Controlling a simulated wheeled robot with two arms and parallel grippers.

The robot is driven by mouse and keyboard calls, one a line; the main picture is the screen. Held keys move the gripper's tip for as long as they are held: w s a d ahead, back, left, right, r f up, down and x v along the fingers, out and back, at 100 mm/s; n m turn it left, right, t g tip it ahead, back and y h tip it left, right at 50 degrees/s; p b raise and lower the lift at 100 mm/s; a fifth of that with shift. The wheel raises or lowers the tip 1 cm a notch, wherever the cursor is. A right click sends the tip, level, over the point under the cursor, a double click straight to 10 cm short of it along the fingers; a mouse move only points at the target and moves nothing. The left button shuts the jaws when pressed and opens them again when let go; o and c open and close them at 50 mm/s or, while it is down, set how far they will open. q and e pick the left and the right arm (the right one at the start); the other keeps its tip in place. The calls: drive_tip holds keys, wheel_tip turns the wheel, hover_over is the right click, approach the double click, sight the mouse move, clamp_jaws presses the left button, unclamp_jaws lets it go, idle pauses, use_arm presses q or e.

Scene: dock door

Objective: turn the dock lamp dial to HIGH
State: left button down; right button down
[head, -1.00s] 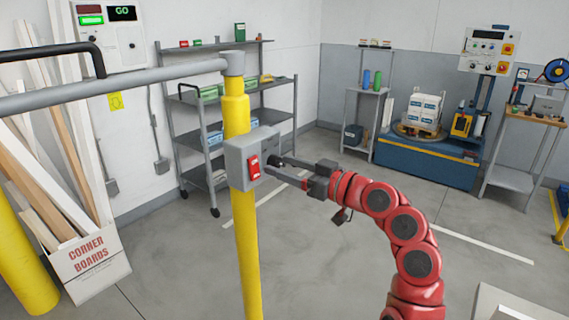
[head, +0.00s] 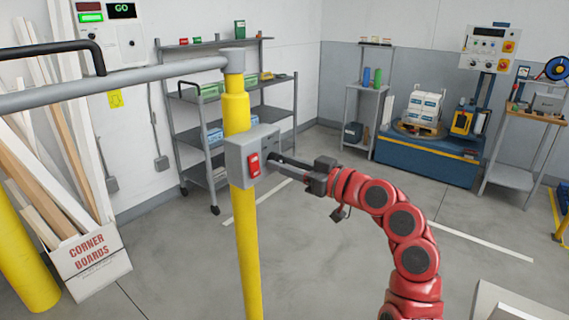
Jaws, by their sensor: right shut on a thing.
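The grey control box (head: 236,160) is mounted on a yellow post (head: 247,230). A red rocker switch (head: 254,165) is on its front face. My right gripper (head: 276,159) reaches in from the right, its dark fingers close together at the right part of that face. It is shut on the lamp dial there. The fingers hide most of the dial, so its setting and any HIGH mark cannot be read. My left gripper is not in view.
A grey rail (head: 120,82) runs left from the post top. A carton of corner boards (head: 90,265) stands at the lower left. Grey shelving (head: 225,100) and a blue pallet wrapper (head: 425,160) stand behind. The floor between is clear.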

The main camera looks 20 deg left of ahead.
drive_tip(key=shift+m, duration=0.3)
drive_tip(key=m+p, duration=0.2)
drive_tip(key=m, duration=0.1)
drive_tip(key=m+p, duration=0.1)
drive_tip(key=shift+r+m, duration=0.25)
drive_tip(key=shift+m, duration=0.05)
drive_tip(key=m+p, duration=1.2)
drive_tip(key=shift+r+m, duration=0.2)
drive_tip(key=shift+m, duration=0.2)
drive_tip(key=shift+f+m+p, duration=0.15)
drive_tip(key=shift+m+p, duration=0.75)
drive_tip(key=shift+m, duration=0.05)
drive_tip(key=shift+f+m+p, duration=0.1)
drive_tip(key=shift+m+p, duration=0.8)
drive_tip(key=shift+m, duration=0.05)
drive_tip(key=c, duration=0.5)
unclamp_jaws()
drive_tip(key=shift+f, duration=0.1)
drive_tip(key=shift+c, duration=0.2)
